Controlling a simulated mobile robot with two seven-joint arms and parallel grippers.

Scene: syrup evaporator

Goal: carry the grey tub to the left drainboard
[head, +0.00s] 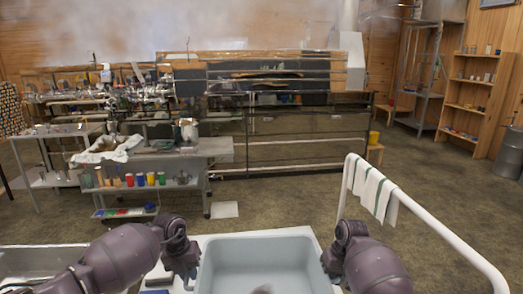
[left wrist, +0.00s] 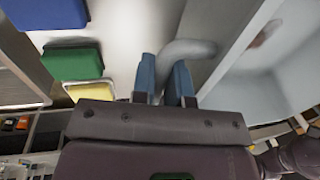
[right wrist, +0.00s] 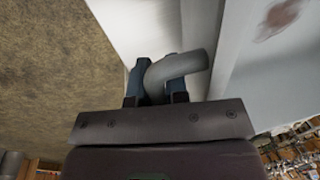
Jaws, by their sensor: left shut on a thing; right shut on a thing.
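The grey tub (head: 262,262) is at the bottom middle of the head view, open side up, between my two arms. A reddish-brown smudge shows inside it in both wrist views. My left gripper (left wrist: 165,80) is shut on the grey curved handle (left wrist: 190,48) on the tub's left side. My right gripper (right wrist: 157,78) is shut on the matching handle (right wrist: 185,68) on the right side. I cannot tell whether the tub touches the white surface below. A metal surface (head: 38,262) at the lower left may be the left drainboard; my left arm partly covers it.
A white rail (head: 440,235) with a striped towel (head: 376,190) stands at right.

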